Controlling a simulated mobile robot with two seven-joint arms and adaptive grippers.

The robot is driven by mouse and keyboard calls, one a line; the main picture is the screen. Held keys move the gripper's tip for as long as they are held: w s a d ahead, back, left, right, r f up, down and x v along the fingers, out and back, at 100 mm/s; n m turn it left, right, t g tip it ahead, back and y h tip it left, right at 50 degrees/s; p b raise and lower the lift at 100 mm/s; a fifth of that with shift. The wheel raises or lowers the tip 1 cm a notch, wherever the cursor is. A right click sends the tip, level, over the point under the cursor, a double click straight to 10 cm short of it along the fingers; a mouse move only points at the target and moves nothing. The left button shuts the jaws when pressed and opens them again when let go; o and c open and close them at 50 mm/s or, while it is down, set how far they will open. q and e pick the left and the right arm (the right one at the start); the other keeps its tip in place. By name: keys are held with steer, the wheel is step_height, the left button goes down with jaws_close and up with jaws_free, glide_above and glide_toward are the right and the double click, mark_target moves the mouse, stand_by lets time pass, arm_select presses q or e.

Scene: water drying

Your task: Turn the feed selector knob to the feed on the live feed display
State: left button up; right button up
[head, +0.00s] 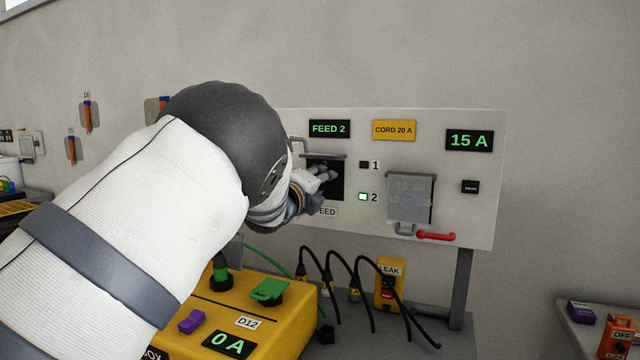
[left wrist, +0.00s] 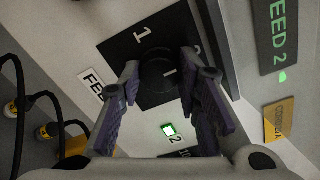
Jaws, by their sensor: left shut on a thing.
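The live feed display (head: 329,129) reads FEED 2 in green on the panel; it also shows in the left wrist view (left wrist: 276,30). Lamp 2 (head: 363,197) is lit green and lamp 1 (head: 364,165) is dark. The round black feed selector knob (left wrist: 157,72) sits on a black plate (left wrist: 128,50) marked 1, with a second mark partly hidden by a finger. A short pale line shows on the knob; which mark it points to is unclear. My left gripper (head: 325,178) is at the plate, its fingers (left wrist: 166,80) shut around the knob. My right gripper is out of view.
A raised clear cover frame (head: 322,156) is above the knob plate. To its right are a closed clear cover (head: 410,197) and a red handle (head: 435,236). Below stand a yellow box (head: 245,305), black cables (head: 345,275) and a yellow leak unit (head: 390,288).

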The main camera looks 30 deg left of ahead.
arm_select(q)
steer(key=shift+a+r, duration=0.1)
steer(key=shift+r, duration=0.1)
stand_by(0.3)
steer(key=o, duration=0.9)
steer(key=shift+o, duration=1.2)
steer(key=shift+f, duration=0.1)
steer(key=s, duration=1.2)
steer(key=shift+d, duration=0.35)
